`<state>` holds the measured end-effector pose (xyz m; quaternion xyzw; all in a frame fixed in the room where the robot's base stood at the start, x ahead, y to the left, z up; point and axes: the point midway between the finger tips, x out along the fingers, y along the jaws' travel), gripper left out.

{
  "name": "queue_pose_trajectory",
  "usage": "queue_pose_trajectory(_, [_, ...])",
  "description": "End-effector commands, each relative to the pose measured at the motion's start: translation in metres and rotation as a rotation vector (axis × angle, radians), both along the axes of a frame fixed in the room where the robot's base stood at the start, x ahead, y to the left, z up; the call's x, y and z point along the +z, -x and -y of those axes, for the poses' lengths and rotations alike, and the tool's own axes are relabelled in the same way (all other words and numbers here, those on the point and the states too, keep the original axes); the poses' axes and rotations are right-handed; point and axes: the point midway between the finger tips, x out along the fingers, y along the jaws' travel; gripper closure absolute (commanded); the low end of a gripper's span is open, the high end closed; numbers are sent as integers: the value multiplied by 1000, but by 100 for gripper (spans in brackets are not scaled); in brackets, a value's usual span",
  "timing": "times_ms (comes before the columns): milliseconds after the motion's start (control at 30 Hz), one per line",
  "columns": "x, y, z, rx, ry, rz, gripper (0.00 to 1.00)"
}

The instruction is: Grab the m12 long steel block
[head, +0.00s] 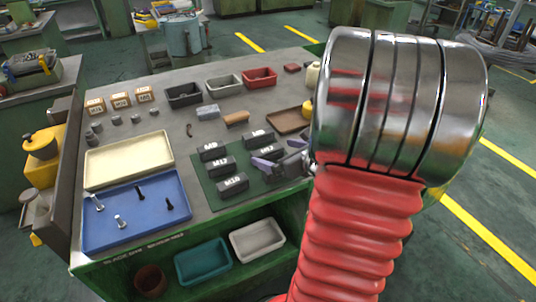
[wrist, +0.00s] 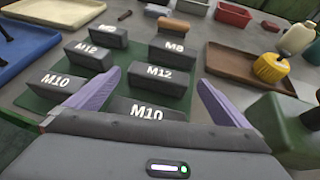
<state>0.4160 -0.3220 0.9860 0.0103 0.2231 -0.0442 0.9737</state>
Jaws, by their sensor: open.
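Dark grey blocks with white labels stand in two columns on a green mat (head: 205,188). In the wrist view, one M12 block (wrist: 161,77) is in the right column, between an M8 block (wrist: 173,50) and an M10 block (wrist: 146,111). Another M12 block (wrist: 94,53) is in the left column; it also shows in the head view (head: 220,166). I cannot tell which M12 is longer. My gripper (wrist: 158,80) is open, its purple fingers spread on either side of the right column near the M10 and M12. No block is visibly held.
Another M10 block (wrist: 68,82) stands at front left. Blue (head: 130,230) and cream (head: 128,152) trays lie left.

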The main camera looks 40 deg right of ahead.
Motion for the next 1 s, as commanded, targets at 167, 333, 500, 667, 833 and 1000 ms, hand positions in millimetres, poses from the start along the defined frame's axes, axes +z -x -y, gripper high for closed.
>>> queue_pose_trajectory(167, [-9,-21,0,1,-2,0,0])
queue_pose_trajectory(333, [-13,-28,2,0,0,0,0])
queue_pose_trajectory(500, [-13,-28,2,-1,0,0,0])
queue_pose_trajectory(667, [-12,-28,2,-1,0,0,0])
queue_pose_trajectory(833, [-12,-28,2,-1,0,0,0])
queue_pose_trajectory(1000, [-12,-28,2,-1,0,0,11])
